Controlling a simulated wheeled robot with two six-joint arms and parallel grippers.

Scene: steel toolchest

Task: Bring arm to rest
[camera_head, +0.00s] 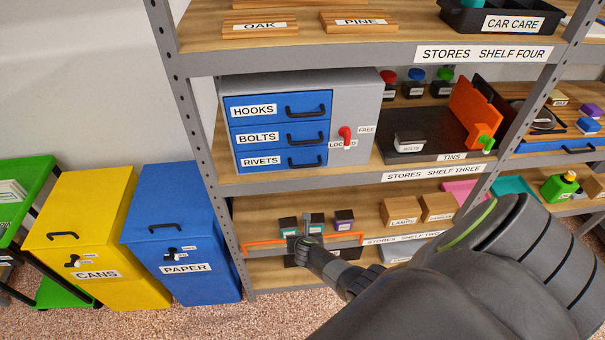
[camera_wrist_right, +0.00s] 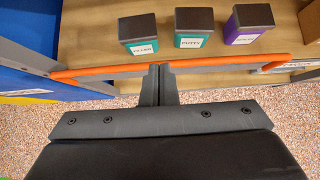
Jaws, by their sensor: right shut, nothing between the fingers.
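My right arm comes in from the lower right in the head view. My right gripper (camera_head: 305,240) is in front of the low shelf, by an orange bar (camera_head: 263,243) along the shelf front. In the right wrist view the two fingers (camera_wrist_right: 160,70) are shut together with nothing between them. They overlap the orange bar (camera_wrist_right: 105,71) in the picture; I cannot tell whether they touch it. My left gripper is not in view.
Three small tins, two teal (camera_wrist_right: 192,28) (camera_wrist_right: 138,35) and one purple (camera_wrist_right: 250,24), stand behind the bar. A grey cabinet with blue drawers (camera_head: 280,108) is one shelf above. Blue (camera_head: 180,215) and yellow (camera_head: 85,210) bins stand left. Carpet (camera_wrist_right: 25,130) lies below.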

